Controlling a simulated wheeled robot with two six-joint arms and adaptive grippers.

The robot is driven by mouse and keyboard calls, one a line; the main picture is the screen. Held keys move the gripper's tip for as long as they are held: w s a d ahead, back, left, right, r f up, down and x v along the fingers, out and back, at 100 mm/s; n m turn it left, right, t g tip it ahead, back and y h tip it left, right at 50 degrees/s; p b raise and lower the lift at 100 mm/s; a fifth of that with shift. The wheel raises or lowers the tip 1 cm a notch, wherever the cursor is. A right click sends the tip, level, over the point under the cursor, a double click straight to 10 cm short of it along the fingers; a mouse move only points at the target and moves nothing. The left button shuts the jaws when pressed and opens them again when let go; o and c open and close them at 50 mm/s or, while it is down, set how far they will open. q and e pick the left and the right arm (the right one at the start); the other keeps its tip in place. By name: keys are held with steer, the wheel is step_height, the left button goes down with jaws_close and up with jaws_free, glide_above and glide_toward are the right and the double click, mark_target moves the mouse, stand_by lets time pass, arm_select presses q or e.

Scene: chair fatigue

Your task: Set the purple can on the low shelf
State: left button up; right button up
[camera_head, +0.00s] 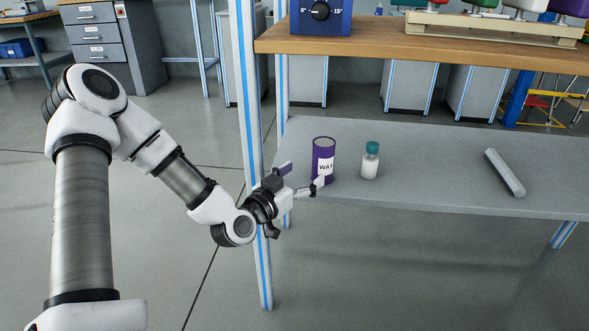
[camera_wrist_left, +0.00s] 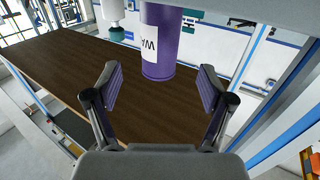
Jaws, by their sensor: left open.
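The purple can (camera_head: 323,147), with a white WAX label, stands upright on the grey low shelf (camera_head: 430,189), near its left end. My left gripper (camera_head: 302,178) is open at the can's left side, with one finger in front of the can's lower part in the head view. In the left wrist view, the can (camera_wrist_left: 158,65) appears upside down beyond and between the spread fingertips (camera_wrist_left: 159,82), with a gap on each side. Its base is cut off at the top there. I cannot tell whether a finger touches it. My right gripper is out of view.
A white bottle with a teal cap (camera_head: 370,163) stands just right of the can. A grey bar (camera_head: 504,172) lies further right on the shelf. A wooden worktop (camera_head: 420,47) is above, and a blue-striped post (camera_head: 247,100) rises beside my left wrist.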

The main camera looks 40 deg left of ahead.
arm_select(q)
steer(key=s+d+f+m+g+h+p, duration=0.1)
steer(key=s+d+f+g, duration=0.4)
steer(key=f, duration=0.5)
steer(key=s+d+f+g+h, duration=0.1)
steer(key=s+d+f+g, duration=0.35)
steer(key=f, duration=0.55)
steer(key=s+d+f+n+g+y, duration=0.15)
steer(key=s+f+g, duration=0.25)
steer(key=s+f, duration=0.45)
steer(key=s+d+f+g, duration=0.3)
steer(key=s+f+g, duration=0.2)
steer(key=s, duration=0.6)
step_height(320, 180, up, 38)
steer(key=p, duration=3.7)
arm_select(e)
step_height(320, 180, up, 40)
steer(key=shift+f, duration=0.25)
arm_select(q)
steer(key=shift+w+t, duration=0.1)
steer(key=shift+t, duration=0.15)
